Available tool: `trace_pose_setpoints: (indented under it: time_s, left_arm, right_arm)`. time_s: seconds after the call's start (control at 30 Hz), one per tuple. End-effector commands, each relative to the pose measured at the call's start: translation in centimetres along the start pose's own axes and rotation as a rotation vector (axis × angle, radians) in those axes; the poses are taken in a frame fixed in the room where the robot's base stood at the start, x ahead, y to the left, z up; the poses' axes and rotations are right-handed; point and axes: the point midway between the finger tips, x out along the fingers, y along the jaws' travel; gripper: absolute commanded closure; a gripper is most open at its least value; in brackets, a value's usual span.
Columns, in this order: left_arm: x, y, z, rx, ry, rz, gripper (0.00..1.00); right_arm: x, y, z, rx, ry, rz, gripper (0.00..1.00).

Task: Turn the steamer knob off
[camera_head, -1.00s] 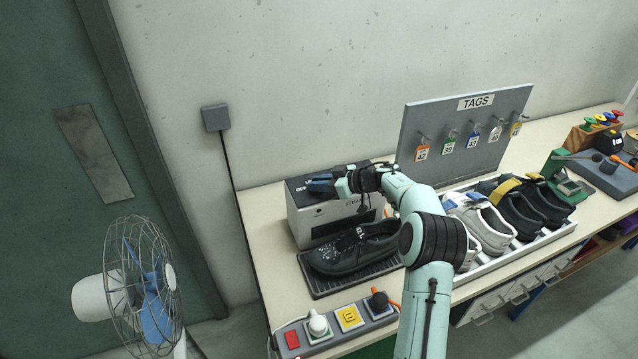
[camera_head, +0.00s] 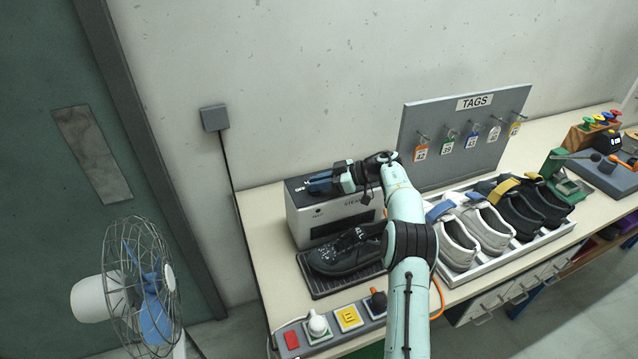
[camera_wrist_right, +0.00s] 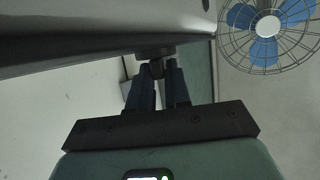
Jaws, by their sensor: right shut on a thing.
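The steamer (camera_head: 306,222) is a pale grey box with a dark top and a dark front slot, standing at the back left of the bench. In the right wrist view, the two dark fingers of my right gripper (camera_wrist_right: 158,88) are closed around a small dark knob (camera_wrist_right: 156,67) below the steamer's edge. In the head view the gripper hides the knob, and its turned angle cannot be read. My left gripper is not in view.
A black shoe (camera_head: 345,252) rests on a dark tray before the steamer. A control strip (camera_head: 322,341) lies at the bench's front edge. A rack of shoes (camera_head: 478,262) and a tag board (camera_head: 466,135) are to the right. A fan (camera_head: 140,290) stands left.

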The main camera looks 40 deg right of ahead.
Motion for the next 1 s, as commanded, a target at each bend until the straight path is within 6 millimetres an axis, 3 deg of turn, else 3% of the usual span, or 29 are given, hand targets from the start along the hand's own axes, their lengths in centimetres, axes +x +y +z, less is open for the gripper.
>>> trace_pose_setpoints:
  time_s: [0.13, 0.17, 0.2, 0.23, 0.63, 0.77, 1.0]
  left_arm:
    - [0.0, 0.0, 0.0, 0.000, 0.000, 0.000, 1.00]
    - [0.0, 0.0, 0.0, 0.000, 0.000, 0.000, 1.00]
    - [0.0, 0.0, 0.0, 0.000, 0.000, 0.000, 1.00]
    - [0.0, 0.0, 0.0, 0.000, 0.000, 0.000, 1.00]
    - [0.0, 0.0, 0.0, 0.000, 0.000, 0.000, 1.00]
    - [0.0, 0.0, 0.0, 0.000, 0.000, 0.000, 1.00]
    - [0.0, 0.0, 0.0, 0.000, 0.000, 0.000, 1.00]
  right_arm:
    - [0.1, 0.0, -0.2, -0.001, 0.005, -0.002, 1.00]
    - [0.1, 0.0, -0.2, -0.002, 0.005, -0.002, 0.79]
    - [0.1, 0.0, -0.2, -0.002, 0.005, -0.001, 0.66]
    - [0.1, 0.0, -0.2, -0.002, 0.005, -0.001, 0.62]
    - [-0.9, 0.1, -0.1, -0.001, 0.001, 0.003, 0.62]
    - [-3.1, 0.1, -0.1, -0.002, 0.001, 0.005, 0.62]
    - [-8.7, 0.1, 0.0, -0.002, -0.001, 0.004, 0.62]
